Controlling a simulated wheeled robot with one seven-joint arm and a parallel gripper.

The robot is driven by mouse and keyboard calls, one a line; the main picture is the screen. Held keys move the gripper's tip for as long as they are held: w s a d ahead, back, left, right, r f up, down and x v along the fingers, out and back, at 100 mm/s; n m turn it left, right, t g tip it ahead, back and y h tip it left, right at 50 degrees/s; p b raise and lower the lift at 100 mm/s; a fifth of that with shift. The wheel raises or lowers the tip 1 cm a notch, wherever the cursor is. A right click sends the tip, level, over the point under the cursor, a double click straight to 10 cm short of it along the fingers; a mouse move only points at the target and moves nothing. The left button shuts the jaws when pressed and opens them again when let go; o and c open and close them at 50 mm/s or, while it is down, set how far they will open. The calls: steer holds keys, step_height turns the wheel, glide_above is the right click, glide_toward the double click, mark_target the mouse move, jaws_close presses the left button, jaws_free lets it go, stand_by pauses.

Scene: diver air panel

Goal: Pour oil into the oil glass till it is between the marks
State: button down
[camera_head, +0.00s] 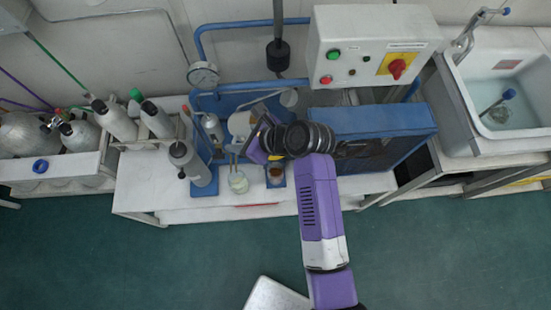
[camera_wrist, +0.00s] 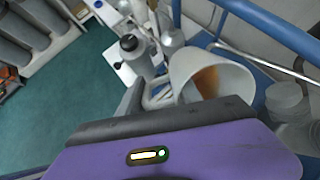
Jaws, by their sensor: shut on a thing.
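A white jug (camera_wrist: 236,80) with amber-brown oil (camera_wrist: 207,80) inside shows in the wrist view, its mouth turned towards the camera. In the head view the jug (camera_head: 239,123) is above the bench, beside the blue compressor frame. My gripper (camera_head: 258,143) is shut on the jug, apparently by its pale handle (camera_wrist: 160,97); the fingertips are partly hidden. I cannot pick out the oil glass or its marks for sure. A small clear glass part (camera_head: 212,126) is left of the jug. No oil stream is visible.
A beaker of pale liquid (camera_head: 238,182) and a small brown-filled container (camera_head: 276,177) stand at the bench front. A grey bottle (camera_head: 190,163), blue pipes (camera_head: 232,25), a gauge (camera_head: 202,75) and a control box (camera_head: 365,45) crowd around. The green floor in front is mostly clear.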

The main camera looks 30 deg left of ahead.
steer(key=shift+r+p, duration=0.1)
steer(key=shift+p, duration=0.3)
steer(key=shift+h, duration=0.3)
steer(key=shift+a+r+h, duration=0.15)
steer(key=shift+r+h, duration=0.1)
steer(key=shift+h, duration=0.95)
stand_by(0.8)
steer(key=shift+a+r+h, duration=0.3)
steer(key=shift+a+h, duration=0.1)
steer(key=shift+h, duration=0.3)
steer(key=shift+s+a+r+h, duration=0.1)
steer(key=shift+a+h, duration=0.15)
steer(key=shift+h, duration=0.6)
steer(key=shift+s+a+h, duration=0.1)
steer(key=shift+a+h, duration=0.1)
steer(key=shift+h, duration=0.6)
steer(key=shift+a+r+h, duration=0.1)
steer(key=shift+a+h, duration=0.15)
steer(key=shift+h, duration=0.6)
steer(key=shift+f, duration=0.1)
